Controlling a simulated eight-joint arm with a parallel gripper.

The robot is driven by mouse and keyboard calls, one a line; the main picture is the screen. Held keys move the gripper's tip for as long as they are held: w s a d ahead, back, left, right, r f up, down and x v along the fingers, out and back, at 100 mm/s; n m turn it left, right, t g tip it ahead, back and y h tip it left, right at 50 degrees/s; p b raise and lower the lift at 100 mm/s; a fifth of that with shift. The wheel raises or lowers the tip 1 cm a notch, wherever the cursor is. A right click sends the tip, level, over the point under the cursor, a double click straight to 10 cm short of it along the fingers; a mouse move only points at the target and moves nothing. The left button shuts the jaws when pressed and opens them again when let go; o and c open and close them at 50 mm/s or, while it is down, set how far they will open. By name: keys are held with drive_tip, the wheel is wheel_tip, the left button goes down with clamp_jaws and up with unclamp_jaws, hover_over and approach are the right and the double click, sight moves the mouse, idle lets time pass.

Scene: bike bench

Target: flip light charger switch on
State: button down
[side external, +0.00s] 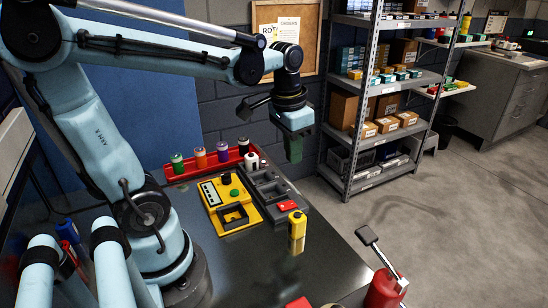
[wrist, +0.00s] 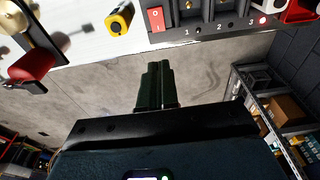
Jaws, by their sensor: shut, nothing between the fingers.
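The light charger (side external: 268,187) is a dark grey unit with bays on the bench, beside a yellow device. Its red switch (side external: 287,205) is at the near end. In the wrist view the red switch (wrist: 157,18) shows at the top, at the left end of the charger's (wrist: 195,32) numbered edge. It bears white marks; which side is pressed I cannot tell. A red lamp glows near the number 3. My gripper (side external: 294,158) points down, shut and empty, above the charger's far side. In the wrist view my gripper (wrist: 155,68) appears below the switch, apart from it.
A yellow-black light (side external: 297,226) stands close to the switch; it also shows in the wrist view (wrist: 118,20). A yellow device (side external: 228,205) lies left of the charger. A red tray (side external: 208,166) holds several cylinders behind. A red bottle-like object (side external: 383,290) is at front right.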

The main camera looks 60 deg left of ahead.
drive_tip(key=shift+w+r, duration=0.15)
drive_tip(key=shift+r, duration=1.1)
drive_tip(key=s+d+f+t, duration=0.2)
drive_tip(key=d+f+t, duration=0.1)
drive_tip(key=d+t, duration=0.2)
drive_tip(key=shift+d+f+t, duration=0.25)
drive_tip(key=shift+d+t, duration=0.05)
drive_tip(key=shift+d, duration=0.3)
